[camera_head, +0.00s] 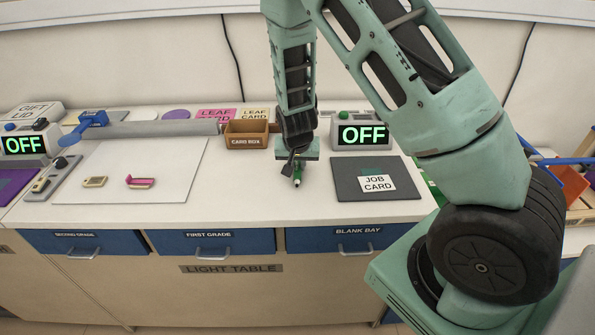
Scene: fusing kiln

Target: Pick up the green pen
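The green pen (297,178) is on or just above the white worktop, between the card box and the grey mat. It is small in the view, and its pale end points toward me. My gripper (296,169) points down right at the pen, with a dark finger beside its left side. The gripper and wrist hide the pen's far part. I cannot tell whether the fingers touch the pen or have closed on it, nor whether the pen rests on the worktop.
A wooden card box (247,142) stands left of my gripper. A grey mat (346,192) with a job card (377,183) lies to the right, before an OFF display (363,135). A white panel (185,190) holds a pink piece (140,183) and a tan piece (95,182). The worktop's front strip is clear.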

